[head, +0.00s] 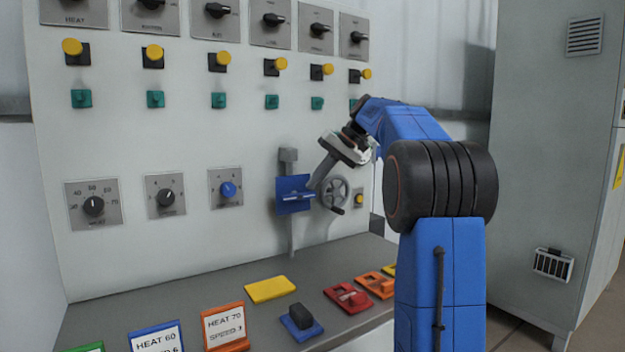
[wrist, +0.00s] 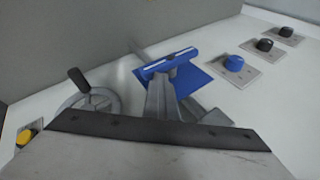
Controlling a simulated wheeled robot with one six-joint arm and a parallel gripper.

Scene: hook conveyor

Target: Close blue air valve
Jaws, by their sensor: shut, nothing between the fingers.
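The blue air valve (head: 291,206) is a blue plate on the wall panel with a blue lever handle across its front. The handle has a pale stripe and lies about level, crosswise to the vertical grey pipe. In the wrist view, the blue handle (wrist: 168,64) sits just beyond the fingertips. My gripper (head: 313,188) is shut and empty, with its fingertips at the right end of the handle. The fingers of my gripper (wrist: 170,84) also show in the wrist view. I cannot tell whether they touch the handle.
A grey handwheel (head: 335,194) stands close to the right of the valve. A blue knob (head: 228,189) is to its left. Yellow buttons (head: 153,53) and dark knobs line the panel above. The grey desk (head: 215,290) below holds coloured blocks and signs.

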